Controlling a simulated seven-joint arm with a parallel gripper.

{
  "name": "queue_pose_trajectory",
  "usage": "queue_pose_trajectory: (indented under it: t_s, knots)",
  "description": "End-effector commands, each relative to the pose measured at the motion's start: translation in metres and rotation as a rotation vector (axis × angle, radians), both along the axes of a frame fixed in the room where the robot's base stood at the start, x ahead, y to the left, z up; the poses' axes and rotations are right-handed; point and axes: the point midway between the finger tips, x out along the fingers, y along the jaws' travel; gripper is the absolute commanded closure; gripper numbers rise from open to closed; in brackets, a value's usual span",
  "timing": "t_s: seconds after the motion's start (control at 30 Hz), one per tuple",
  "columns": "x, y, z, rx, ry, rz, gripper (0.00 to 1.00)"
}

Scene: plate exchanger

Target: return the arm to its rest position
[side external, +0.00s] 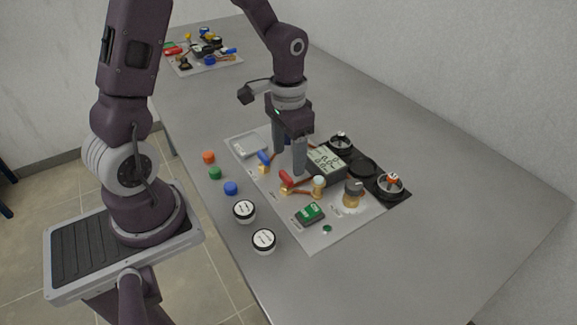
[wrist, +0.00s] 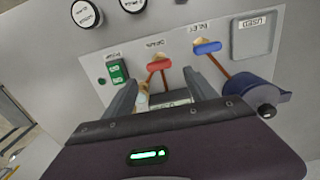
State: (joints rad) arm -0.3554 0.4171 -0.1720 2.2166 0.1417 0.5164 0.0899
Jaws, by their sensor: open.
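My gripper (side external: 289,160) is low over the light grey panel (side external: 318,242) on the table, with its two grey fingers pointing down and apart. In the wrist view the open fingers (wrist: 165,92) have a gap between them, with a small brass-coloured fitting partly showing there. A red-handled valve (side external: 286,177) and a blue-handled valve (side external: 264,158) are close to the fingertips. The red handle (wrist: 158,64) and blue handle (wrist: 207,47) lie just beyond the fingers in the wrist view. I cannot tell whether a finger touches anything.
A display unit (side external: 325,162), round black-rimmed parts (side external: 391,184), a brass fitting (side external: 353,192) and a green switch (side external: 309,213) crowd the panel. Caps (side external: 231,188) and two white-topped jars (side external: 263,240) stand along the near edge. The table's right side (side external: 450,190) is clear.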

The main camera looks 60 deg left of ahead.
Motion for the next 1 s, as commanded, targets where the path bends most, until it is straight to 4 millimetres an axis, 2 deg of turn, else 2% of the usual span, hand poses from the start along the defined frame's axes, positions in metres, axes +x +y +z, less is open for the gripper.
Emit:
queue_pose_trajectory:
  t_s: [0.13, 0.47, 0.57, 0.67, 0.7, 0.8, 0.9, 1.0]
  knots:
    - [0.0, 0.0, 0.018, 0.0, -0.001, 0.0, 0.35]
    - [-0.001, -0.001, 0.024, 0.005, -0.007, -0.002, 0.35]
    - [-0.01, -0.008, 0.054, 0.037, -0.063, -0.005, 0.35]
    - [-0.037, -0.024, 0.104, 0.073, -0.17, 0.0, 0.35]
    - [-0.052, -0.032, 0.122, 0.08, -0.218, 0.002, 0.35]
    - [-0.09, -0.047, 0.154, 0.069, -0.329, 0.011, 0.35]
    - [-0.123, -0.058, 0.17, 0.039, -0.416, 0.015, 0.35]
    - [-0.144, -0.064, 0.176, 0.01, -0.469, 0.014, 0.35]
